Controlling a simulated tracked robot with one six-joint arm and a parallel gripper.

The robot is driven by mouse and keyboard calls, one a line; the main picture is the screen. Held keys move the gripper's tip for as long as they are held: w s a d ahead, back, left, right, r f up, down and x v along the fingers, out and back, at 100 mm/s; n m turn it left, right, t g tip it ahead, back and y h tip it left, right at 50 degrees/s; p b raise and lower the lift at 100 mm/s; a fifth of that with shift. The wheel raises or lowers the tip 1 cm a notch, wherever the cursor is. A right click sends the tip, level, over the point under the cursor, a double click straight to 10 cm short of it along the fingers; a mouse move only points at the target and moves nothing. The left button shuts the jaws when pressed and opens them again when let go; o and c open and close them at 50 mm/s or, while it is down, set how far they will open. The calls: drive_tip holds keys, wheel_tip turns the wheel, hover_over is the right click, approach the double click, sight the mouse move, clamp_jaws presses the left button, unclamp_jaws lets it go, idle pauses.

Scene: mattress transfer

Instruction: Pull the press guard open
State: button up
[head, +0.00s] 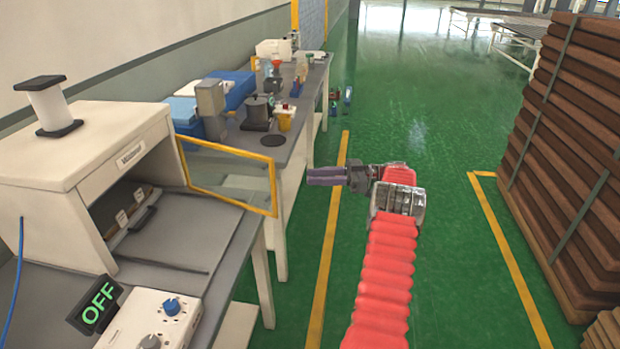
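The press guard (228,178), a clear panel in a yellow frame, stands out to the right from the press (85,180), a cream box with a dark opening. The guard's left edge is beside the press's right wall, and its free right edge reaches past the table edge. The press front is uncovered. My gripper (310,177), with dark purple fingers, points left over the green floor. It is to the right of the guard's free edge, apart from it in the picture. Its fingers appear close together, but any gap is not clear from this angle.
A grey bench (285,150) with bins and tools stands behind the guard. Brown stacked slabs (570,150) stand at the right. The green floor (450,240) between is clear.

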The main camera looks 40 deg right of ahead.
drive_tip(key=shift+c, duration=0.4)
drive_tip(key=shift+r, duration=0.5)
drive_tip(key=shift+c, duration=1.4)
drive_tip(key=shift+t, duration=0.3)
drive_tip(key=r, duration=0.1)
drive_tip(key=a+r, duration=0.1)
drive_tip(key=r, duration=0.1)
drive_tip(key=a+r, duration=0.1)
drive_tip(key=r, duration=0.1)
drive_tip(key=shift+s+a+r, duration=0.15)
drive_tip(key=shift+s+r, duration=0.1)
drive_tip(key=shift+s, duration=0.1)
clamp_jaws()
drive_tip(key=s+a+r+t+h, duration=0.2)
drive_tip(key=a+t, duration=0.2)
drive_tip(key=a, duration=0.1)
drive_tip(key=s+a+f+n+t+h, duration=0.1)
drive_tip(key=s+a+f+n+h, duration=0.5)
drive_tip(key=a+f+n+h, duration=0.3)
drive_tip(key=shift+s+a+f+n+h, duration=0.3)
drive_tip(key=shift+s+a+f, duration=0.05)
drive_tip(key=shift+a+f, duration=0.7)
